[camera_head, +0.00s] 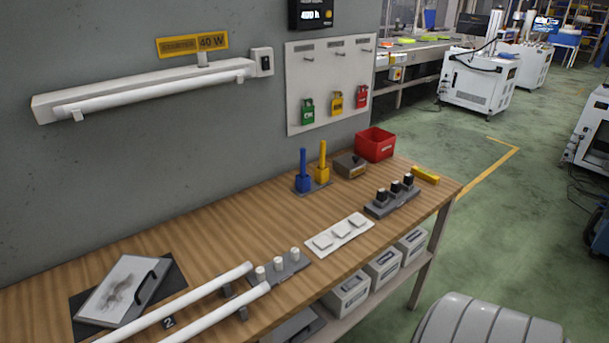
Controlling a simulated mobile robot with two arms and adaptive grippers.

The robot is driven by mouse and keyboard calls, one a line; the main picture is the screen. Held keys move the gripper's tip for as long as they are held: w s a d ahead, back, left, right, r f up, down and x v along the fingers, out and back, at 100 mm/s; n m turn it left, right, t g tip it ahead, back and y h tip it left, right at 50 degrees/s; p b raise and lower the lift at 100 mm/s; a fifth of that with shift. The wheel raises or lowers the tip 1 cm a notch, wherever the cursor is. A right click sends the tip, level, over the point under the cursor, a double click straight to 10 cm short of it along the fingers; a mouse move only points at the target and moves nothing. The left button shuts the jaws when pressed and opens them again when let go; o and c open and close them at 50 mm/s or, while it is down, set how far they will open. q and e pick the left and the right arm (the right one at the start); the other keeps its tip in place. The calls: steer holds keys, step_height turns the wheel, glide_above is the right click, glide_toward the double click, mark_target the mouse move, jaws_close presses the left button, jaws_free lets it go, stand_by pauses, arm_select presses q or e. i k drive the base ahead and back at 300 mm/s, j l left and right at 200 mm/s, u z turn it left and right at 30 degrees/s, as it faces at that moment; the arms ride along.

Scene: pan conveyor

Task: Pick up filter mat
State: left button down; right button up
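No thing in view is plainly marked as the filter mat. Three small white square pads (341,228) lie in a row on a white plate (318,251) at the middle of the wooden table; I cannot tell whether one of them is the filter mat. A grey, stained panel with a black handle (116,287) lies on a dark mat (172,276) at the table's left end. Neither of my grippers is in view.
On the wooden table (225,228), two white tubes (190,300) rest at the front left. A holder with white caps (289,265), a holder with black knobs (392,202), blue and yellow upright tools (312,172) and a red bin (375,144) also stand there.

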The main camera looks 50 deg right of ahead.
mark_target(299, 326)
steer(key=z, duration=1.35)
